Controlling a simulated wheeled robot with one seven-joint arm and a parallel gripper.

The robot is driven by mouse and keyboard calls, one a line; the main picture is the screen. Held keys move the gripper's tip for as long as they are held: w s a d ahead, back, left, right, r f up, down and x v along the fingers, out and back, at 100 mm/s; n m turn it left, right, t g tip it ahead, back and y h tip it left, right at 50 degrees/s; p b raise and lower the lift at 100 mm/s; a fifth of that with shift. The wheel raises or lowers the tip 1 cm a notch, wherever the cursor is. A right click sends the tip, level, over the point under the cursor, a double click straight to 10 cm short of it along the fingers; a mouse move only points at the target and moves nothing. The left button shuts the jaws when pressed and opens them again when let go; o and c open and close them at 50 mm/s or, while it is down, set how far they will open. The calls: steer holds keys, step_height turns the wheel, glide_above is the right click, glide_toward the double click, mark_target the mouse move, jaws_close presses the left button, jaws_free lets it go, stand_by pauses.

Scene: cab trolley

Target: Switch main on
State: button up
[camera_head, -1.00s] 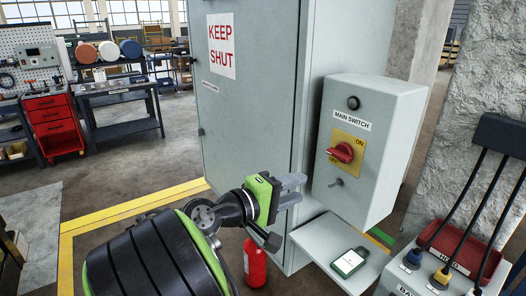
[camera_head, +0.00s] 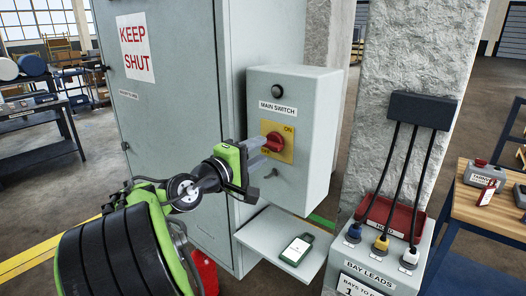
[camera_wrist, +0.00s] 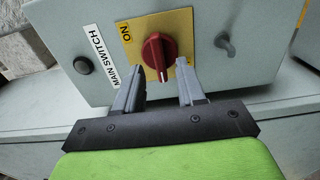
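The main switch is a red rotary knob (camera_head: 273,142) on a yellow plate (camera_head: 287,151) marked ON, on the front of a grey box (camera_head: 318,120) labelled MAIN SWITCH. In the wrist view the knob (camera_wrist: 159,52) is just beyond my fingertips, roughly between them, with its pale pointer line toward the lower side. My gripper (camera_head: 262,153) is in front of the knob from the left. In the wrist view my gripper (camera_wrist: 161,80) has its two grey fingers apart with nothing held between them. I cannot tell whether a finger touches the knob. The OFF mark is largely hidden.
A round black button or lamp (camera_head: 277,91) is above the label. A small metal hasp (camera_head: 270,173) is below the plate. A shelf (camera_head: 262,240) beneath holds a green handheld device (camera_head: 297,249). A tall cabinet (camera_head: 165,130) marked KEEP SHUT stands left; bay leads (camera_head: 381,243) are at right.

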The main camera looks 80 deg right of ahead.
mark_target(272, 144)
steer(key=shift+x, duration=1.35)
jaws_close()
steer(key=shift+f+m, duration=0.1)
steer(key=shift+m, duration=0.2)
steer(key=shift+m+b, duration=5.95)
steer(key=shift+m, duration=2.75)
